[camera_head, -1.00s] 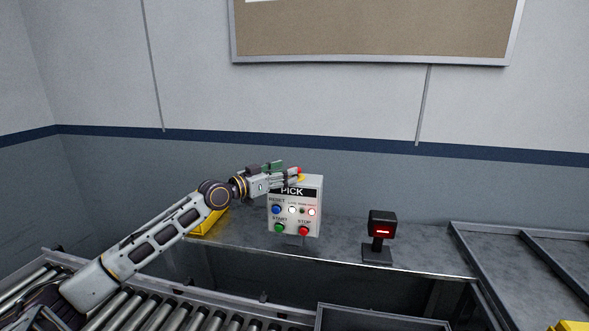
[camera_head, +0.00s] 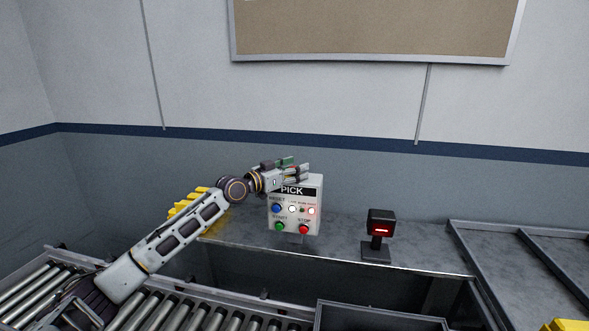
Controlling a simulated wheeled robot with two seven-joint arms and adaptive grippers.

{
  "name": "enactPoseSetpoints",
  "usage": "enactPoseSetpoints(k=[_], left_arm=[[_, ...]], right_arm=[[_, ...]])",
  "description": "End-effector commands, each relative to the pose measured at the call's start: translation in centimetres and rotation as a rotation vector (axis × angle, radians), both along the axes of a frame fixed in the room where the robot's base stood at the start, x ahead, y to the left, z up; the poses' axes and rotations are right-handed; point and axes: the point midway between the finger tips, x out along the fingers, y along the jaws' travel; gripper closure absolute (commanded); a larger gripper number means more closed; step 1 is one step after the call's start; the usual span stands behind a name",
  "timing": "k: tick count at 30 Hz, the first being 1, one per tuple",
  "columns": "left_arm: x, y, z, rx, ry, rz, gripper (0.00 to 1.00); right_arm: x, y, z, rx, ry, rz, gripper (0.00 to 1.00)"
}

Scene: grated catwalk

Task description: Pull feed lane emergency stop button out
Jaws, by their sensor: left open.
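A pale control box (camera_head: 291,218) labelled PICK stands on the grey counter, with a blue RESET, a green START and a red STOP button and lit lamps on its face. My right gripper is out of view.
A black scanner (camera_head: 381,223) with a red display stands on the counter (camera_head: 340,237) to the right. A yellow object (camera_head: 187,204) lies behind my left arm. A roller conveyor (camera_head: 165,312) runs along the front. Metal trays are at right.

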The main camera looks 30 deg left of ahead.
Motion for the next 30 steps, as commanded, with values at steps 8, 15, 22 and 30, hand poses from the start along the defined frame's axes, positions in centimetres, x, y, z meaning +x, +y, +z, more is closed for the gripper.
enactPoseSetpoints(k=[8, 15, 22, 30], left_arm=[[0.0, 0.0, 0.0, 0.0, 0.0, 0.0, 0.48], [0.0, 0.0, 0.0, 0.0, 0.0, 0.0, 0.79], [0.0, 0.0, 0.5, 0.001, -0.001, 0.0, 0.89], [0.0, 0.0, 1.9, -0.001, -0.005, 0.001, 0.9]], right_arm=[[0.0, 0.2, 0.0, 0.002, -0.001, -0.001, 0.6], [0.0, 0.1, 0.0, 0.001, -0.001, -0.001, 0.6], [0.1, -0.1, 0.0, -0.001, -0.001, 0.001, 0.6], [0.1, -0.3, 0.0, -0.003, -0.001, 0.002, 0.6]])
